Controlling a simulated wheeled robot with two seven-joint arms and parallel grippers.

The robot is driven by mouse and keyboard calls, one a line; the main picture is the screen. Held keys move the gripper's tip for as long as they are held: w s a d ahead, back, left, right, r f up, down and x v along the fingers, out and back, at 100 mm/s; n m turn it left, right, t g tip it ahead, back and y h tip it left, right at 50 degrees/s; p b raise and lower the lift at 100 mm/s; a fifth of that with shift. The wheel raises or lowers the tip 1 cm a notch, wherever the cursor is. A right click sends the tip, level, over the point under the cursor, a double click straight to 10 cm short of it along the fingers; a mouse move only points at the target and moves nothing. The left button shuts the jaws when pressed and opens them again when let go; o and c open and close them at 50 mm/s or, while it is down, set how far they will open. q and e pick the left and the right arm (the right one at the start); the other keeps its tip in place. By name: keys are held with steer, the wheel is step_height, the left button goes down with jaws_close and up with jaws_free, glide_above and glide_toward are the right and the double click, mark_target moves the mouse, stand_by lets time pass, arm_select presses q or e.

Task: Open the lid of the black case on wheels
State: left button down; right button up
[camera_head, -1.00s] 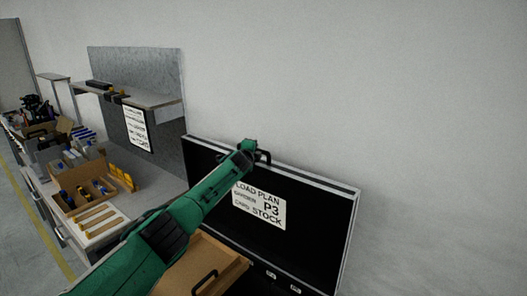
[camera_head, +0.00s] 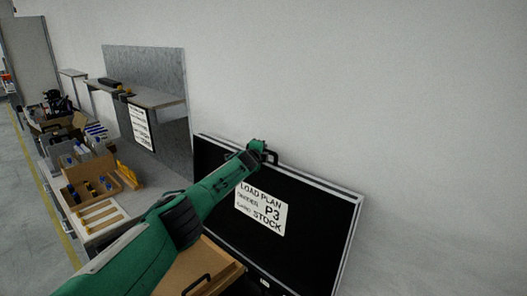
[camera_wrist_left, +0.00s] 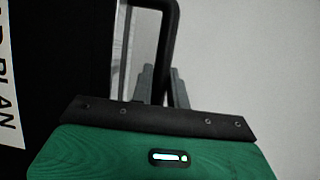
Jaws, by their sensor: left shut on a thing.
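The lid (camera_head: 318,211) of the black case stands raised against the grey wall, its dark inner face toward me and its metal rim along the top. A white load plan label (camera_head: 262,208) is on that face; its edge also shows in the left wrist view (camera_wrist_left: 8,95). My left gripper (camera_head: 268,155) is at the lid's top edge, shut on a black handle. In the left wrist view the handle (camera_wrist_left: 172,40) rises between the two grey fingers (camera_wrist_left: 162,88). The case body is mostly below the frame. My right gripper is not in view.
A wooden box or panel with a black handle (camera_head: 208,268) shows at the case's lower left. A workbench with a tan parts tray (camera_head: 100,190) and a shelf (camera_head: 150,100) stands at left. Bare wall (camera_head: 400,90) is behind and right.

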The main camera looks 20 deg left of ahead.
arm_select(q)
steer(key=shift+d+r, duration=0.1)
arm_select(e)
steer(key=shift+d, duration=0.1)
arm_select(q)
steer(key=c, duration=1.4)
jaws_free()
steer(key=shift+o, duration=0.2)
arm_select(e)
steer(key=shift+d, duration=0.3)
arm_select(q)
steer(key=shift+s, duration=0.1)
